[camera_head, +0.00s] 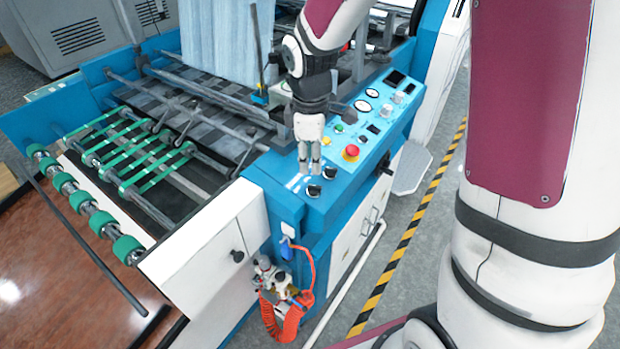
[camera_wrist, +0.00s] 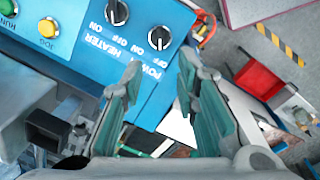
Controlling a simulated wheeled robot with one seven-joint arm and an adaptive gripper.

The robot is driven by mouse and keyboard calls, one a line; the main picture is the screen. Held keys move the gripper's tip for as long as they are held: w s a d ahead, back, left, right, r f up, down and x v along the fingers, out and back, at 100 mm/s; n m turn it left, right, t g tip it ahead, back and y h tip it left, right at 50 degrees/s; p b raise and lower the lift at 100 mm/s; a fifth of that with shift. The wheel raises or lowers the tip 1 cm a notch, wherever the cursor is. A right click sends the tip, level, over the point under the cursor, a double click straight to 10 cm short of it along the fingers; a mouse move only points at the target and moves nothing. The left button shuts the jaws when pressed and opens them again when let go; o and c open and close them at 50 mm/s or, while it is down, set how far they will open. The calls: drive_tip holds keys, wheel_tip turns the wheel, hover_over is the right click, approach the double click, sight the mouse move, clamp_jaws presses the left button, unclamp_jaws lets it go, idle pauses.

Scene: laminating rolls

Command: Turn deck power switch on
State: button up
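The deck power switch is a black rotary knob with a pale mark (camera_wrist: 159,38), beside the POWER and ON/OFF labels on the blue panel. Its setting is hard to tell. In the head view it appears to be the nearer black knob (camera_head: 314,190) at the panel's near end. A similar knob labelled HEATER (camera_wrist: 117,12) sits beside it, also in the head view (camera_head: 329,172). My gripper (camera_head: 309,172) points down over the panel, just behind the nearer knob. In the wrist view its fingers (camera_wrist: 160,72) are apart and empty, with the power knob beyond the gap between the tips.
A red emergency button (camera_head: 351,152) and the yellow JOG button (camera_wrist: 48,28) are on the same panel. Green-banded rollers (camera_head: 130,165) lie to the left. An orange coiled hose (camera_head: 282,312) hangs below the panel. The floor right of the striped line is partly clear.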

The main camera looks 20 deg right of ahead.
sight(311, 185)
drive_tip(key=f, duration=0.6)
drive_tip(key=w+f, duration=0.1)
drive_tip(key=f, duration=0.2)
drive_tip(key=shift+d, duration=0.15)
clamp_jaws()
